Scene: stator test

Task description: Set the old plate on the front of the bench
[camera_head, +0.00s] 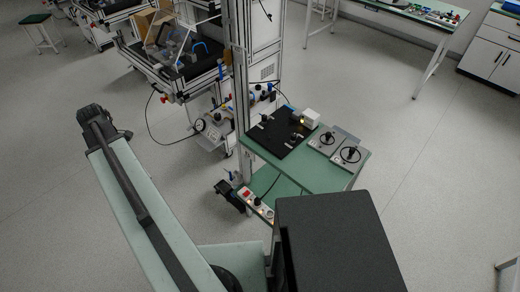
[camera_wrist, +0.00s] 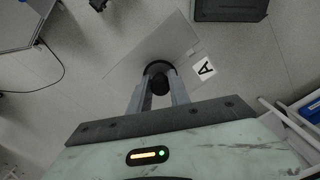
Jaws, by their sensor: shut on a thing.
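In the wrist view my gripper (camera_wrist: 160,90) is shut on the black round handle (camera_wrist: 159,70) of a flat grey plate (camera_wrist: 140,45). A white tag with a black letter A (camera_wrist: 204,68) sits at the plate's right side. I take this for the old plate, but no mark names it so. Floor shows around the plate. The green-topped bench (camera_head: 308,178) is in the middle of the head view. Its near strip is bare, partly hidden by a dark box-shaped part in front. My gripper and the held plate do not show in the head view.
On the bench stand a black board (camera_head: 275,135) with small fittings, a white block (camera_head: 311,118) and two grey units with black ring handles (camera_head: 327,138) (camera_head: 350,155). A tall metal frame (camera_head: 240,90) rises behind its left side. Open floor lies to the right.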

